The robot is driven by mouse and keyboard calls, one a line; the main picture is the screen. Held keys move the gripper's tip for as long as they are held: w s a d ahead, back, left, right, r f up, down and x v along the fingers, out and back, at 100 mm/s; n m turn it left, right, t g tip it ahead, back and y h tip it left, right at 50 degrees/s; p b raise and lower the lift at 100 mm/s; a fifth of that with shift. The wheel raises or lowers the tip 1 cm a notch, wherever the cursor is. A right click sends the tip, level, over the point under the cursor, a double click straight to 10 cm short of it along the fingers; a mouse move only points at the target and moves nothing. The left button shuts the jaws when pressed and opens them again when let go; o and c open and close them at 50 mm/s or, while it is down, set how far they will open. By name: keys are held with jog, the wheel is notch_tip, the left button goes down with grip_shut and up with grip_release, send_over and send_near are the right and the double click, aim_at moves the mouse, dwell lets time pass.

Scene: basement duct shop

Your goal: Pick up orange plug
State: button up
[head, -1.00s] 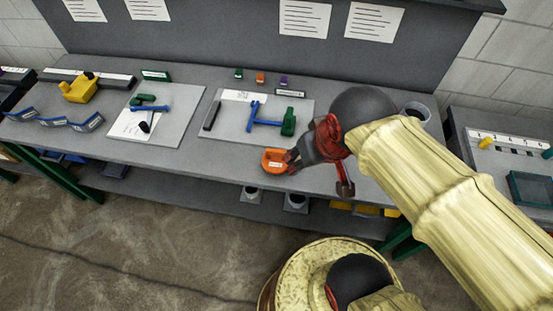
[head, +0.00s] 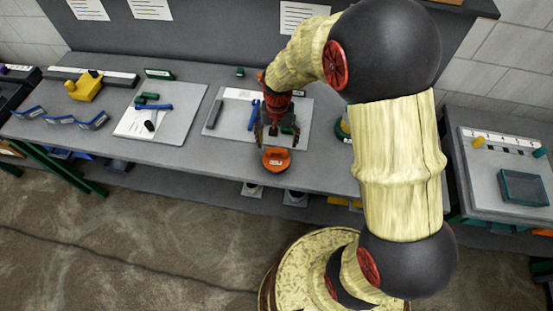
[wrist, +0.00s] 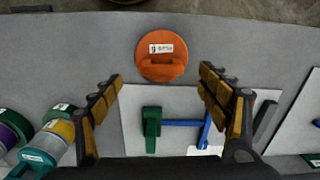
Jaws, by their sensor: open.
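The orange plug (head: 277,161) is a round disc with a raised handle and a white label, lying near the front edge of the grey workbench (head: 215,165). In the wrist view the orange plug (wrist: 161,68) shows ahead of the fingertips, roughly centred between them. My gripper (head: 275,142) points down just behind the plug in the head view, above the board's front part. In the wrist view my gripper (wrist: 160,82) has its two fingers wide apart with nothing between them. I cannot tell its exact height above the bench.
Behind the plug is a light board (wrist: 135,105) with a green clamp (wrist: 152,128) and a blue tool (wrist: 204,130). Several coloured rolls stand at the wrist view's left, including a teal-ended one (wrist: 40,158). Another board (head: 175,110) lies left. Bare bench surrounds the plug's sides.

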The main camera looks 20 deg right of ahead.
aim_at(277, 151)
notch_tip(277, 151, down, 8)
jog(key=shift+w+a+b, duration=0.1)
jog(key=shift+b, duration=0.45)
jog(key=shift+c, duration=1.2)
jog(key=c, duration=1.7)
jog(key=shift+r, duration=0.15)
